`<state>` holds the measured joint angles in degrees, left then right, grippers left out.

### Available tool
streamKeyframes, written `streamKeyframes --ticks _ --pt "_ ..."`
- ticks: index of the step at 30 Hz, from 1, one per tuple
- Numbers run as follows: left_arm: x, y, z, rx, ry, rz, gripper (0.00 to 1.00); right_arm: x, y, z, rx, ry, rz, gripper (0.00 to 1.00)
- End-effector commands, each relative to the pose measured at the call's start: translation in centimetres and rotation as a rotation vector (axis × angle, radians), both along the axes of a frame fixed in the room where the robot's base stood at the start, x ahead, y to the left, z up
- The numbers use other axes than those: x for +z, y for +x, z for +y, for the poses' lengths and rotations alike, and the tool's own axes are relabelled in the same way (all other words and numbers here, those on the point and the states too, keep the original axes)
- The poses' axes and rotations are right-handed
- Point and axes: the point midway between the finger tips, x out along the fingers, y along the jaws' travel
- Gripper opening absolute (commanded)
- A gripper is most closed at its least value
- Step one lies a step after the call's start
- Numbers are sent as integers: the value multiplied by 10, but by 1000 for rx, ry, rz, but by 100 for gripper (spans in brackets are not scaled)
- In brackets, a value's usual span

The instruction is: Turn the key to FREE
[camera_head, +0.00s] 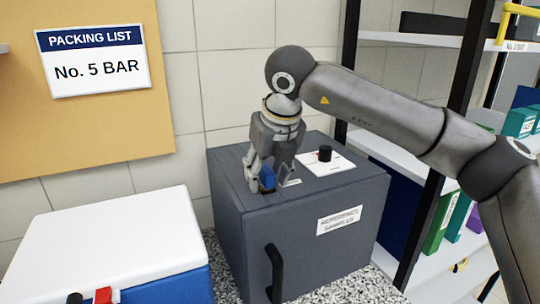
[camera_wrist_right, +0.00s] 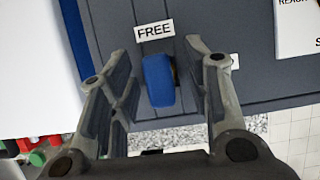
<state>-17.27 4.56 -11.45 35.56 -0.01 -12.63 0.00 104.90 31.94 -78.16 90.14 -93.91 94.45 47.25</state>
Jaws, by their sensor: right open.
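The blue key (camera_head: 267,178) stands on the top of a grey cabinet (camera_head: 230,230), near its front left edge. In the right wrist view the key (camera_wrist_right: 159,82) is a blue block with its long side pointing to the FREE label (camera_wrist_right: 154,31). My right gripper (camera_head: 263,176) points down over the cabinet top. Its fingers are open, one on each side of the key, and in the right wrist view a gap shows on both sides. A second small white label (camera_wrist_right: 235,61) is partly hidden behind a finger. My left gripper is not in view.
A white plate with a black knob (camera_head: 325,153) is on the cabinet top, right of the gripper. A black handle (camera_head: 275,272) is on the cabinet front. A blue cooler with a white lid (camera_head: 110,240) stands left. Shelves (camera_head: 405,38) with binders are at right.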

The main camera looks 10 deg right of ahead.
Motion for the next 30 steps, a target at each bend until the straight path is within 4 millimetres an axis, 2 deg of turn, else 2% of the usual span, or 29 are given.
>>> streamKeyframes --ticks 11,21,26,30 --pt "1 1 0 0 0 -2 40 -5 2 0 0 0 0 43" --pt "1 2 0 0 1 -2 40 -5 2 1 1 0 0 0" --pt "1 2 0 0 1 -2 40 -5 2 0 32 2 1 0" --pt "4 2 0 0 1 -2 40 -4 2 0 176 2 2 0"
